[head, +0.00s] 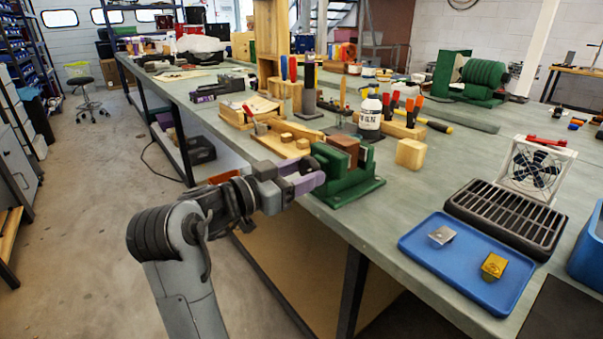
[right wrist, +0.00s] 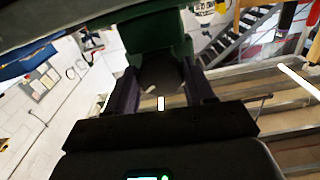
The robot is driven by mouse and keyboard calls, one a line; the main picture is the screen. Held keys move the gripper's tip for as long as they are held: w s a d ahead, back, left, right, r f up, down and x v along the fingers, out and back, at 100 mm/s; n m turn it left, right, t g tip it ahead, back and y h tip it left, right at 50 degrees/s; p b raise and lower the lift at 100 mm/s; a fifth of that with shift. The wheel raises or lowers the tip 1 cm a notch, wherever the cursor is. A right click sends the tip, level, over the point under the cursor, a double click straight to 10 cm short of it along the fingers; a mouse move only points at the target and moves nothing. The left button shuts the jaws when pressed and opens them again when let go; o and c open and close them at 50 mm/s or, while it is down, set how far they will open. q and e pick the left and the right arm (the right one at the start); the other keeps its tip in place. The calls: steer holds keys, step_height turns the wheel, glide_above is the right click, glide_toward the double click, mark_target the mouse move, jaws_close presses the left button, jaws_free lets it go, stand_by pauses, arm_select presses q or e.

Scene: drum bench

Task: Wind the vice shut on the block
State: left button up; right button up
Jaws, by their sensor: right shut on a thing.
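The green vice (head: 347,187) stands at the near edge of the bench in the head view. A brown block (head: 345,146) sits upright between its jaws; I cannot tell whether both jaws touch it. My right gripper (head: 316,176), with purple fingers, is at the vice's near left end, level with its screw. In the right wrist view its fingers (right wrist: 161,78) lie on both sides of a dark round vice handle (right wrist: 160,73), with the green vice body (right wrist: 158,35) beyond. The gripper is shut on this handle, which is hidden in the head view. My left gripper is not in view.
A pale wooden block (head: 410,153) stands right of the vice. A wooden board with small blocks (head: 283,146) lies close to its left. A white bottle (head: 370,118) and tools stand behind. A blue tray (head: 466,264) with two small parts lies at right.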

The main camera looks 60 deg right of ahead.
steer(key=shift+m, duration=0.3)
steer(key=shift+r+m+p, duration=0.1)
steer(key=shift+m+p, duration=0.55)
steer(key=shift+m, duration=0.25)
steer(key=m, duration=0.2)
steer(key=shift+m, duration=0.3)
steer(key=m, duration=0.4)
steer(key=shift+w+d+m, duration=0.1)
steer(key=shift+m, duration=0.2)
steer(key=m+b, duration=0.1)
steer(key=m, duration=1.1)
steer(key=shift+r+m, duration=0.15)
steer(key=shift+m, duration=0.15)
steer(key=m, duration=0.3)
steer(key=shift+m, duration=2.2)
steer(key=shift+r, duration=0.1)
